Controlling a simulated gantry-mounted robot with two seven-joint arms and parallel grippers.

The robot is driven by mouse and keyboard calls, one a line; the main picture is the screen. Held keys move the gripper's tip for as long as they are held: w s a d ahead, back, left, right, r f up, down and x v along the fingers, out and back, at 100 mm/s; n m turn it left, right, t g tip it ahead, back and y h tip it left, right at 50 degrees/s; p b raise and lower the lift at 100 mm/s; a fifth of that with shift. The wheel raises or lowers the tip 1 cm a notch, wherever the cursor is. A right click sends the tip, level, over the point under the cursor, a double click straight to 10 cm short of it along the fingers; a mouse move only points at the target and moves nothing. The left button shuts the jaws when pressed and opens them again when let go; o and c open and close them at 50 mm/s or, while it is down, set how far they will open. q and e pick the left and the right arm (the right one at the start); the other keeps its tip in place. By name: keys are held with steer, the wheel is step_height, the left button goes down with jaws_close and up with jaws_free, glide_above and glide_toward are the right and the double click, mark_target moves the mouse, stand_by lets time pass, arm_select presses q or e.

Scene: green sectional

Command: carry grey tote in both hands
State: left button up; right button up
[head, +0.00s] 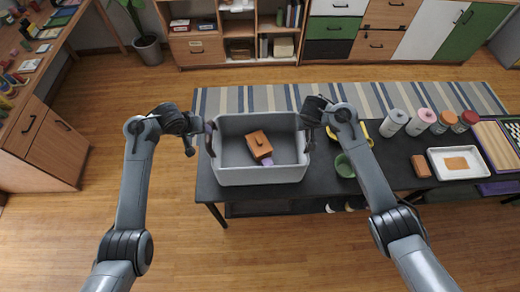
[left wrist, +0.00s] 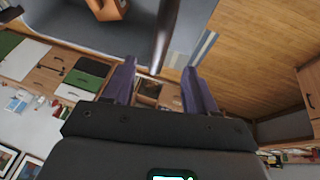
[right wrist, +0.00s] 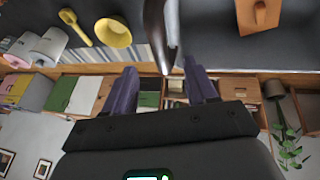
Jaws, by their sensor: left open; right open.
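The grey tote (head: 262,176) stands upright on the left end of the dark table, with an orange-brown block-like item (head: 258,144) and a small purple piece (head: 267,161) inside. My left gripper (head: 207,128) is open at the tote's left side. In the left wrist view its purple fingers (left wrist: 160,85) stand on either side of the tote's side handle (left wrist: 164,35). My right gripper (head: 309,127) is open at the tote's right side. In the right wrist view its fingers (right wrist: 160,85) stand on either side of the other handle (right wrist: 157,35). I cannot tell whether the fingers touch the handles.
A striped rug (head: 235,100) lies behind. Wooden floor is open at front left.

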mark_target(309, 131)
arm_select(q)
steer(key=x, duration=1)
steer(key=shift+w+r, duration=0.1)
arm_select(e)
steer(key=x, duration=1)
arm_select(q)
steer(key=shift+w+d+f, duration=0.1)
steer(key=shift+f, duration=0.3)
arm_select(e)
steer(key=shift+w+f, duration=0.2)
steer(key=shift+f, duration=0.05)
steer(key=shift+d, duration=0.1)
arm_select(q)
jaws_close()
arm_select(e)
jaws_close()
